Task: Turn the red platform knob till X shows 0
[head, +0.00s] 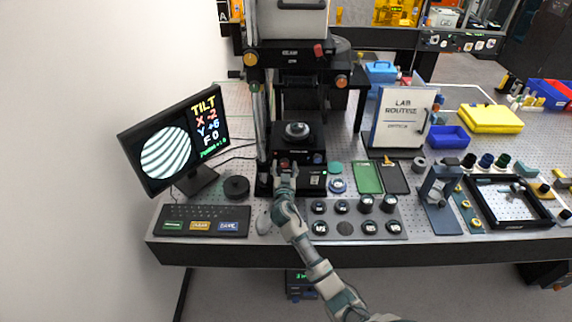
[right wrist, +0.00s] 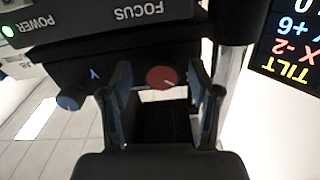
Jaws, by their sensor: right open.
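The red platform knob (right wrist: 162,77) sits on the front of the black instrument (right wrist: 105,65), with a pale mark on its face. My right gripper (right wrist: 159,88) is open, one finger on each side of the knob, with gaps visible; I cannot tell how deep the fingers reach. In the head view my right gripper (head: 286,174) is at the instrument's lower front and partly covers the knob. The monitor (head: 170,140) reads TILT, X -2, Y +6, F 0, beside a disc of curved stripes. My left gripper is not in view.
A blue knob (right wrist: 70,102) marked Y is beside the red one. A tray of round pieces (head: 346,228) lies right of my arm.

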